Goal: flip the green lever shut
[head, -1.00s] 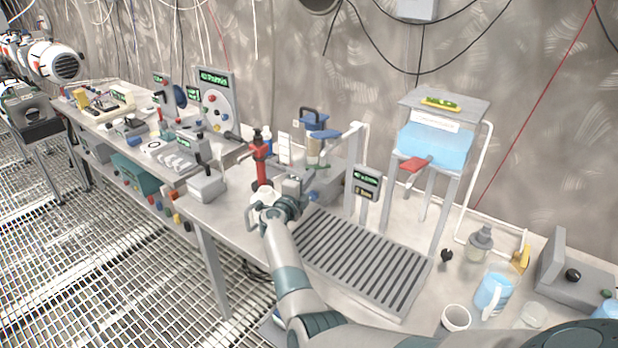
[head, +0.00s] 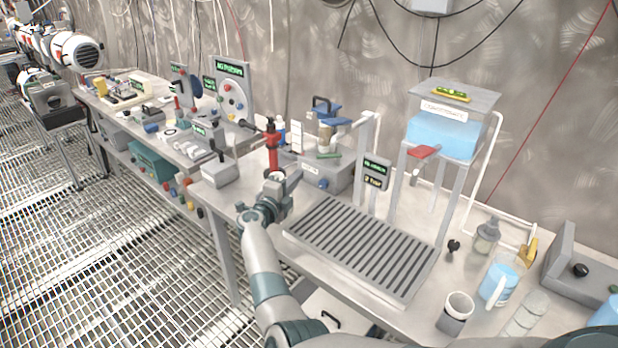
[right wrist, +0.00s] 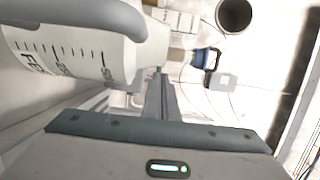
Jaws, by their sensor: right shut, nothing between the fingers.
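A small green bar (head: 328,155), which looks like the green lever, lies about level on the grey machine (head: 330,178) below a jar with a blue top. My right gripper (head: 297,174) is in front of the machine's left side, lower and nearer than the green bar, with a gap in the picture. It is shut and empty. My left gripper is not in view.
A slatted grey tray (head: 362,245) lies to the right, before a small display (head: 376,172) and a blue tank (head: 440,138). In the right wrist view, a white graduated cylinder (right wrist: 70,55) is close to the camera.

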